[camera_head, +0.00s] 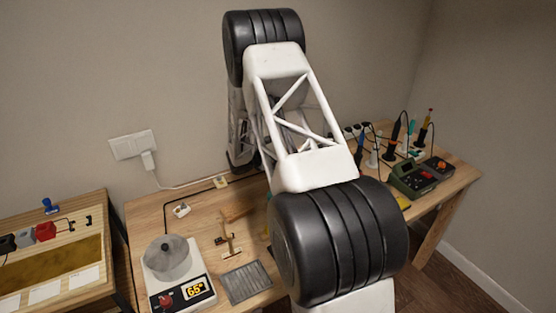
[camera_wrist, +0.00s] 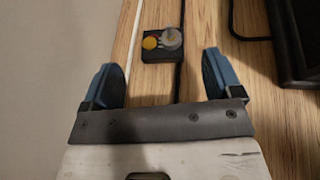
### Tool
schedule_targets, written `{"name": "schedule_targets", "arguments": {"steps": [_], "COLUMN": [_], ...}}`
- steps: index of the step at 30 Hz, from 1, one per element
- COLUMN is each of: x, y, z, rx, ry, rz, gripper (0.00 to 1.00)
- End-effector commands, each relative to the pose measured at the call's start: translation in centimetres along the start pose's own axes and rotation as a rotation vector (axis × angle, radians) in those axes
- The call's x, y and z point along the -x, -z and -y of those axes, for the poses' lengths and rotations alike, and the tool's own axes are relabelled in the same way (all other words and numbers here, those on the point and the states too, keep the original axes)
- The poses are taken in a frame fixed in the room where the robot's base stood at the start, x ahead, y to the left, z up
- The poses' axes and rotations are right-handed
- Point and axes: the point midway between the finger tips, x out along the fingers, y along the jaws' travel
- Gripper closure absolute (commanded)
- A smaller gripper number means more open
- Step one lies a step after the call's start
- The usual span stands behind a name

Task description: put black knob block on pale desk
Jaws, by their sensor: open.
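A small black block with a round grey knob and a yellow disc on top (camera_wrist: 153,55) lies on the wooden desktop in the wrist view. What looks like the same block (camera_head: 221,182) shows near the back edge of the middle desk in the head view. My gripper (camera_wrist: 159,76) is open and empty, its two blue fingers apart, with the block beyond the tips and roughly between their lines. My arm hides the gripper in the head view. The middle desk (camera_head: 150,215) is light wood; a second wooden desk (camera_head: 85,207) stands at the left. I cannot tell which is the pale desk.
A black cable (camera_wrist: 178,80) runs beside the block, and a dark object (camera_wrist: 292,40) stands at the right. A scale (camera_head: 185,292) with a metal pot (camera_head: 172,258), a grey ridged pad (camera_head: 246,282) and soldering tools (camera_head: 397,130) occupy the middle desk.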

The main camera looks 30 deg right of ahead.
Motion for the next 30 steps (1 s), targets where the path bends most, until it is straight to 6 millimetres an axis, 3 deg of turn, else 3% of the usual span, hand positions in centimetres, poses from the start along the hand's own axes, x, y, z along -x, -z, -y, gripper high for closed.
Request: {"name": "schedule_targets", "arguments": {"steps": [6, 15, 30], "x": [3.8, 7.3, 8.1], "y": [0.0, 0.0, 0.0], "z": [-0.1, 0.0, 0.0], "rx": [0.001, 0.001, 0.001], "ry": [-0.002, -0.001, 0.0], "rz": [0.001, 0.001, 0.0], "gripper": [0.15, 0.15, 0.15]}}
